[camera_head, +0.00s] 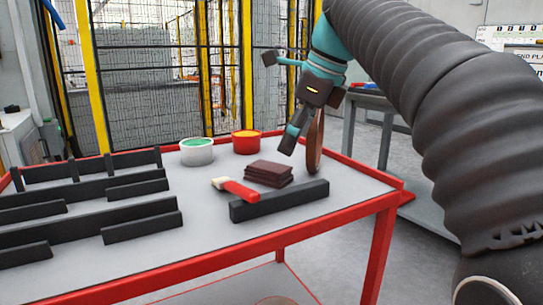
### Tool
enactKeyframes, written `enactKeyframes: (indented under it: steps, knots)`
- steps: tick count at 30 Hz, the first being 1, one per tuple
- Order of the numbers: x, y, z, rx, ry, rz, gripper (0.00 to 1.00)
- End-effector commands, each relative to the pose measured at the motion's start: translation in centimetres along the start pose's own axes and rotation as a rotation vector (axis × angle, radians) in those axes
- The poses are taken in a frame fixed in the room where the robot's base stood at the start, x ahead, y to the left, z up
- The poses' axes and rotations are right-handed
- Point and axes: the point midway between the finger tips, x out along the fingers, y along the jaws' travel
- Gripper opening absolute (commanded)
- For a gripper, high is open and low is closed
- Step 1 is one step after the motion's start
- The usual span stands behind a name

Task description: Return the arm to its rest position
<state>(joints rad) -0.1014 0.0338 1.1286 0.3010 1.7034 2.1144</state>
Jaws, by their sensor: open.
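My gripper (299,139) hangs from my teal wrist above the right back part of the red-rimmed table (350,195). Its jaws are open. A brown, narrow, rounded piece (315,146) shows just right of the fingers; I cannot tell whether it is held, standing on the table or part of the gripper. My arm, in a dark ribbed sleeve, arches from the lower right up to the top and down to the gripper.
On the table are a stack of brown pads (268,174), a red-handled brush (236,188), a dark bar (279,201), a green-filled tub (197,151), a red tub (246,142) and dark racks (90,220) at left. A mesh fence (150,80) stands behind. Grey floor shows right.

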Motion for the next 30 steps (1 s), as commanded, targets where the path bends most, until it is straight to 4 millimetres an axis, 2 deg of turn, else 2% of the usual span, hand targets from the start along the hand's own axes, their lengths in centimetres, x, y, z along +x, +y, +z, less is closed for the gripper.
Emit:
enactKeyframes:
  steps: [1,11,15,23,30]
  knots:
    - [0.0,1.1,-1.3,-0.074,0.005,-0.015,0.87]
    - [2.5,5.0,-8.7,-0.668,0.112,-0.111,0.87]
    - [4.3,7.2,-12.1,-0.932,0.18,-0.128,0.87]
    - [7.9,10.9,-17.3,-1.344,0.296,-0.124,0.87]
    - [12.2,15.1,-22.6,-1.76,0.42,-0.079,0.87]
